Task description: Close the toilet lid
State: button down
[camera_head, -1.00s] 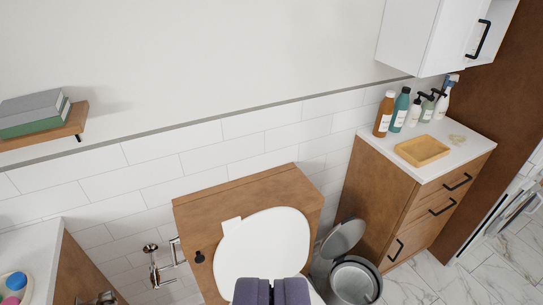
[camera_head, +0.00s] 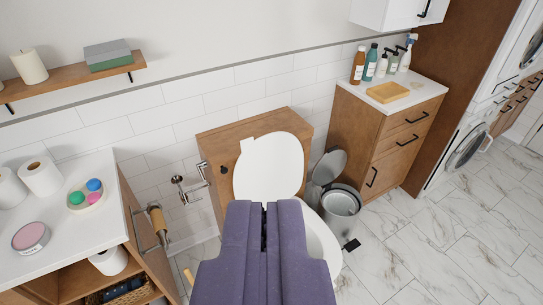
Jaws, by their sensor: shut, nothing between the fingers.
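The white toilet lid (camera_head: 268,166) stands raised, leaning back against the wooden cistern box (camera_head: 224,133). Part of the white toilet bowl (camera_head: 321,249) shows to the right of my gripper; the rest of the bowl and seat is hidden behind it. My gripper (camera_head: 264,204) is purple, shut and empty. It shows in front of the lower edge of the lid in the picture; I cannot tell whether it touches anything.
An open metal bin (camera_head: 341,202) stands right of the toilet, beside a wooden cabinet (camera_head: 347,131) with bottles on top. A paper holder (camera_head: 188,190) and a white-topped vanity (camera_head: 62,207) are at the left. Marble floor (camera_head: 440,240) is clear at the right.

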aim_at(270, 167)
jog(key=k, duration=0.1)
jog(key=i+j+u, duration=0.1)
jog(key=i, duration=1.05)
jog(key=i+j+u, duration=0.15)
jog(key=i, duration=1)
jog(key=j, duration=0.1)
